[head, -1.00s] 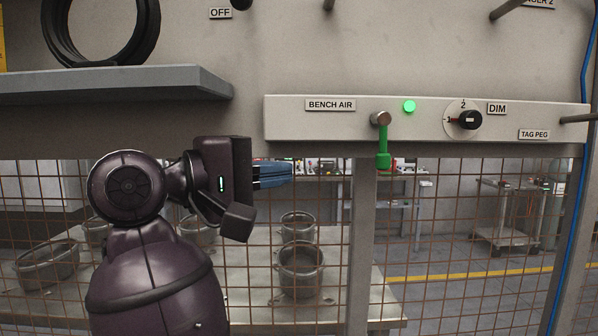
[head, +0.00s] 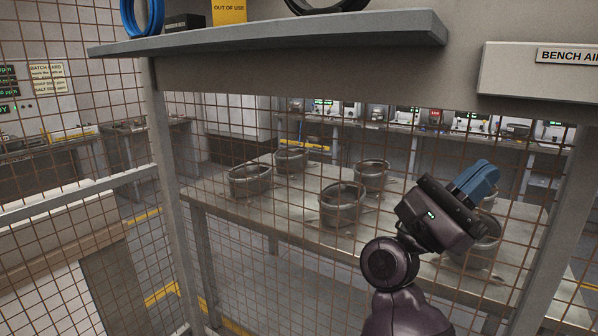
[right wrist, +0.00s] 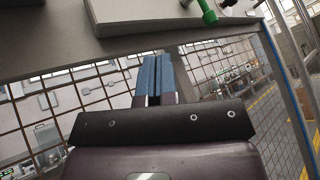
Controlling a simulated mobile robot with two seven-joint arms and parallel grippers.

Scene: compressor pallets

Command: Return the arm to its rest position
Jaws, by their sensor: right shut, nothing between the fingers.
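My right gripper (head: 480,182) has blue fingers that are closed together with nothing between them. It is in front of the wire mesh in the head view, at the right and below the shelf. In the right wrist view, its blue fingers (right wrist: 153,77) point up toward the panel, side by side and shut. The right arm comes up from the bottom edge of the head view. My left gripper is not in either view.
A grey shelf (head: 270,38) juts out above, holding a blue ring (head: 143,16) and a yellow out-of-use tag (head: 229,10). The bench air box (head: 512,76) is at the upper right. A green lever (right wrist: 208,12) shows in the wrist view. Metal pots (head: 250,181) stand behind the mesh.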

